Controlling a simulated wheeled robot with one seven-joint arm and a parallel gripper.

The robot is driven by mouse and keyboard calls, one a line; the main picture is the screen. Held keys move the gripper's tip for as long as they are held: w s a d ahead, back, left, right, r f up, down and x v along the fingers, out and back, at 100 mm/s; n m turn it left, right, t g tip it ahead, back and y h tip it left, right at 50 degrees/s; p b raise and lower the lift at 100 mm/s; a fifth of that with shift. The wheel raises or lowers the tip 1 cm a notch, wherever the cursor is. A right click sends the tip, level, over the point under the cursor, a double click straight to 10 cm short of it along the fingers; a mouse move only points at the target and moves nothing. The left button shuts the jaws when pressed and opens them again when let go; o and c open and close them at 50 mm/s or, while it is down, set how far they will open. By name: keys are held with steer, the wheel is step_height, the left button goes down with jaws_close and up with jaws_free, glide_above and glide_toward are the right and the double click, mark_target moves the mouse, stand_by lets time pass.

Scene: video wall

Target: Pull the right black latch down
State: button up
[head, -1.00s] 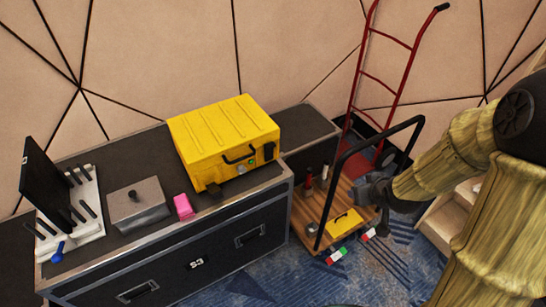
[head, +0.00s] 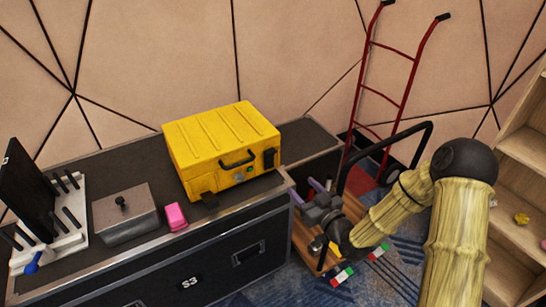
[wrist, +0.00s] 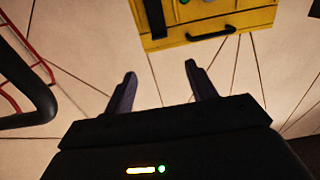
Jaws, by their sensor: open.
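The yellow case (head: 215,150) sits closed on the black road-case bench (head: 90,172). Its right black latch (head: 269,158) lies upright against the front, right of the handle (head: 238,159). The latch shows in the wrist view (wrist: 155,18) as a black bar; that view appears upside down. The left black latch (head: 209,200) sticks out low on the front. My gripper (head: 307,188) is open and empty, in front of and right of the case, apart from it. In the wrist view, its two fingers (wrist: 160,70) point toward the case, with a gap between them and the latch.
A trolley with a black handle (head: 400,130) and a red hand truck (head: 385,90) stand right of the bench, close to my arm. A pink block (head: 175,216), a grey lidded box (head: 125,215) and a white rack (head: 50,245) stand left. A wooden shelf (head: 520,150) is far right.

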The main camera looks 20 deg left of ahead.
mark_target(272, 154)
steer(key=p+x, duration=0.1)
steer(key=x, duration=1.6)
steer(key=shift+s+a, duration=0.15)
steer(key=shift+w, duration=0.3)
steer(key=shift+a, duration=0.1)
steer(key=shift+c, duration=0.3)
jaws_close()
